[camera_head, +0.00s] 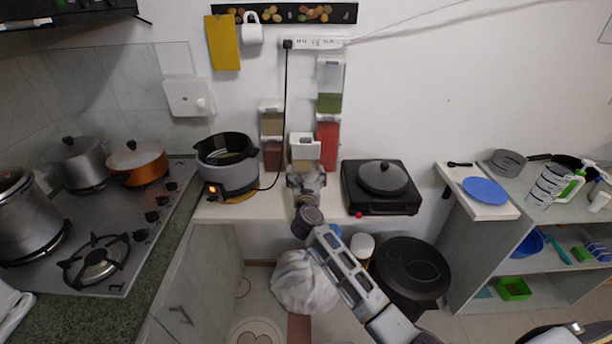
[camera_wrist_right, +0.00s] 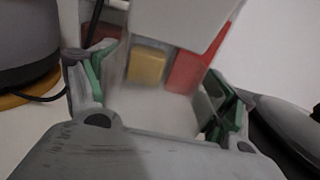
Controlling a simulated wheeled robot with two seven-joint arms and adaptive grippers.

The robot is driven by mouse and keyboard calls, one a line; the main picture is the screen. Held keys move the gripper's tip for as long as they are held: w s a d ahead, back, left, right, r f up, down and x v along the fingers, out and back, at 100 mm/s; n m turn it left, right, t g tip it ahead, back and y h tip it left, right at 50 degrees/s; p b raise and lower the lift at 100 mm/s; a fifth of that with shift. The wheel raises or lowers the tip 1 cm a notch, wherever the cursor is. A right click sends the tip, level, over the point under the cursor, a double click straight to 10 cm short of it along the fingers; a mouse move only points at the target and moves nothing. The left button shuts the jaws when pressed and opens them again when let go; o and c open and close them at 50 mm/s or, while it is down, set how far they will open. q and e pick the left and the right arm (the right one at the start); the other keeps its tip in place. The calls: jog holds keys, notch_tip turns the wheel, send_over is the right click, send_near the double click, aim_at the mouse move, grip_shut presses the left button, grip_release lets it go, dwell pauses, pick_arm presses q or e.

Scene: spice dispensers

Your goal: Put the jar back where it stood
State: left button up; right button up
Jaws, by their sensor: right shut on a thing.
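The jar (camera_head: 304,149) has a white top and tan contents in a clear body. My right gripper (camera_head: 306,180) is shut on its lower part and holds it upright in front of the wall dispensers, above the counter. In the right wrist view the pale, clear jar (camera_wrist_right: 165,103) stands between the green-padded fingers of my right gripper (camera_wrist_right: 158,105). Behind it are a red dispenser (camera_head: 328,142), a green-filled one (camera_head: 330,87) and a brown-filled one (camera_head: 271,122). The jar hides part of the wall between the lower dispensers. My left gripper is out of view.
A grey cooker (camera_head: 228,170) stands left on the counter, with a black cord (camera_head: 284,110) running up to the power strip (camera_head: 313,43). A black hotplate with a lidded pan (camera_head: 383,178) stands right. The counter below the jar is narrow.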

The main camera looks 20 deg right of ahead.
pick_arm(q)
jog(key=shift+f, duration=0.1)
pick_arm(e)
jog(key=shift+f, duration=0.15)
jog(key=o, duration=1.7)
jog(key=shift+o, duration=0.2)
jog(key=v, duration=0.6)
jog(key=shift+s, duration=0.1)
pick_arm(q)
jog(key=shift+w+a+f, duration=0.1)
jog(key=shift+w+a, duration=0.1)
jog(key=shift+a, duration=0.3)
pick_arm(e)
send_near(306, 181)
jog(key=shift+x, duration=0.9)
